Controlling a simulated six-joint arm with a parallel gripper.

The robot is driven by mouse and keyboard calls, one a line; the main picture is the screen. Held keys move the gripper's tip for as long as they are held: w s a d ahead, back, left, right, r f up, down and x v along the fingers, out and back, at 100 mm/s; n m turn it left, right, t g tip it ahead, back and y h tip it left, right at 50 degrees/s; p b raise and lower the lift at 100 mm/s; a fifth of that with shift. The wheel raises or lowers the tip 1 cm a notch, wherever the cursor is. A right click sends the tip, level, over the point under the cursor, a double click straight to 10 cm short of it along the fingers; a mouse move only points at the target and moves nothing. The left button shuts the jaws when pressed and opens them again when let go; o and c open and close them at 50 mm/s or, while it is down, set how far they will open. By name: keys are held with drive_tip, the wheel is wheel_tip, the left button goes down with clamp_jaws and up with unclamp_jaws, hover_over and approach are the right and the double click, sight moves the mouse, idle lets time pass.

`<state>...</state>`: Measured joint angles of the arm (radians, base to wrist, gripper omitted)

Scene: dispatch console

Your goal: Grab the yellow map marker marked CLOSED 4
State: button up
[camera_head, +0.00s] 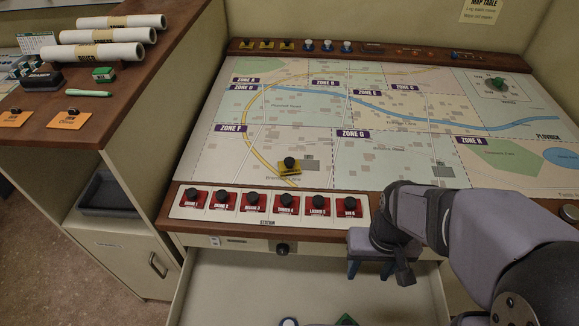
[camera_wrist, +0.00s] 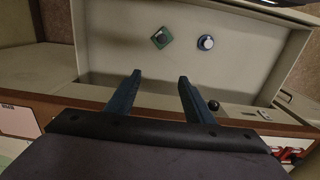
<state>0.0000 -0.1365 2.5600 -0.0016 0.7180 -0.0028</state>
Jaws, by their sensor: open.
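One yellow map marker (camera_head: 289,166) with a black knob stands on the map between ZONE F and ZONE G. Three more yellow markers (camera_head: 266,43) stand in the rail at the back left of the map. The lettering on all of them is too small to read, so I cannot tell which is CLOSED 4. My gripper (camera_head: 370,268) is open and empty, pointing down at the front edge of the console, over the open drawer and well right of the marker on the map. In the wrist view its fingers (camera_wrist: 160,80) are apart with nothing between them.
The open drawer (camera_head: 220,285) holds a green marker (camera_wrist: 161,38) and a round blue-and-white one (camera_wrist: 205,42). Several red markers (camera_head: 251,201) stand in the front rail. White-and-blue markers (camera_head: 327,45) stand at the back. Rolled maps (camera_head: 103,54) lie on the left desk. Most of the map is clear.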

wheel_tip(320, 180, up, 5)
drive_tip(key=w+a+f+n+t+h+b, duration=0.1)
drive_tip(key=w+a+n+t+h+b, duration=0.2)
drive_tip(key=w+n, duration=0.6)
drive_tip(key=w+a+f+n+t+h+b, duration=0.1)
drive_tip(key=w+a+n+h+b, duration=0.25)
drive_tip(key=w+n, duration=0.6)
drive_tip(key=w+a+n+t+b, duration=0.1)
drive_tip(key=w+a+n+t, duration=0.25)
drive_tip(key=a, duration=0.25)
drive_tip(key=w+a+r+n+t, duration=0.1)
drive_tip(key=w+a+n+t, duration=0.1)
drive_tip(key=a+n, duration=0.35)
drive_tip(key=w+a+n+t+b, duration=0.1)
drive_tip(key=w+a+n+t, duration=0.15)
drive_tip(key=a, duration=0.45)
approach(288, 161)
drive_tip(key=shift+w+a+h, duration=0.1)
drive_tip(key=shift+w+h, duration=0.25)
drive_tip(key=shift+w, duration=0.35)
drive_tip(key=shift+f, duration=0.15)
drive_tip(key=shift+s+d+p+x, duration=0.1)
drive_tip(key=shift+p+x, duration=0.5)
drive_tip(key=shift+x, duration=1.25)
drive_tip(key=shift+s+d+p+x, duration=0.15)
drive_tip(key=shift+p+x, duration=0.4)
drive_tip(key=shift+x, duration=1.25)
